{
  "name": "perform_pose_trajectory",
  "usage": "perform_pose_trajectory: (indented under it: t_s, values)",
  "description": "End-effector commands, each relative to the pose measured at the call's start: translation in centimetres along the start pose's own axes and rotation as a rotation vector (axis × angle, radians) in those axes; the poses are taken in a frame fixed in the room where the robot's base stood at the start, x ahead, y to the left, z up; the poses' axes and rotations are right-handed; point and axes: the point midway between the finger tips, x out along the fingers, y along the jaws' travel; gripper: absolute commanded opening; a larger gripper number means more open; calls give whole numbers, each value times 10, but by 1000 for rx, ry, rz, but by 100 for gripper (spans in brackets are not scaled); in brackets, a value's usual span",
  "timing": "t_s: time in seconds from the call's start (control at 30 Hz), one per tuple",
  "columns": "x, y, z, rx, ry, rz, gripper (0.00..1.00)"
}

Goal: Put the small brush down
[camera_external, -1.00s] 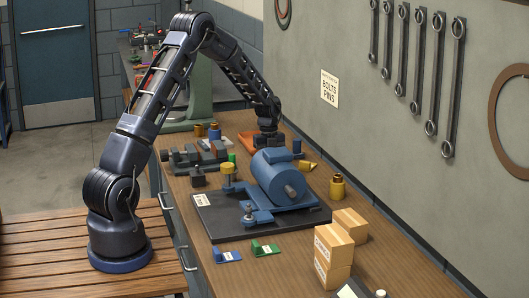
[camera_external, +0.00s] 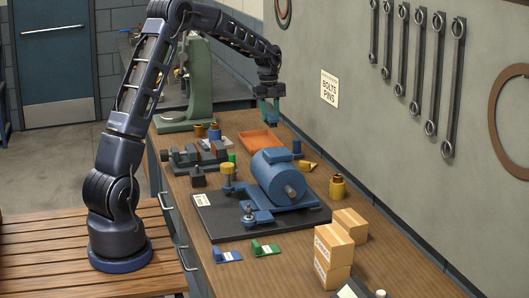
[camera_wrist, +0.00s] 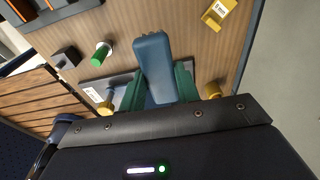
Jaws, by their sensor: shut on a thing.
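My gripper (camera_external: 270,118) is raised above the far part of the workbench, near the wall. Its teal fingers show in the wrist view (camera_wrist: 160,90), shut on a smooth blue elongated thing. This is likely the small brush (camera_wrist: 152,55). It lies between both fingers and points away from the wrist. I cannot make out bristles, and in the external view the held thing is too small to tell from the fingers. An orange tray (camera_external: 260,143) lies on the bench below my gripper and looks empty.
A blue motor casing (camera_external: 275,178) stands on a black plate (camera_external: 215,222). A green machine column (camera_external: 198,85) stands behind. Some bare bench (camera_external: 235,119) lies beyond the tray.

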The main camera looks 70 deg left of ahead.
Motion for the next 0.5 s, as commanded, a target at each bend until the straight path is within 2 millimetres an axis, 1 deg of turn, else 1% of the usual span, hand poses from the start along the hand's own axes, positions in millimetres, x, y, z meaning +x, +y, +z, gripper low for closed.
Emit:
perform_pose_trajectory:
  t_s: [0.1, 0.23, 0.3, 0.37, 0.43, 0.47, 0.5]
  values:
    - [-10, 0, -1, 0, -1, -1, 9]
    - [-14, 0, -1, -1, 0, 0, 9]
    - [-15, 1, 1, -10, 0, -1, 9]
    - [-15, 4, 8, -32, -1, -4, 9]
    - [-17, 9, 22, -80, -2, -9, 9]
    - [-17, 12, 29, -107, -3, -12, 9]
    - [-19, 18, 42, -152, -4, -17, 9]
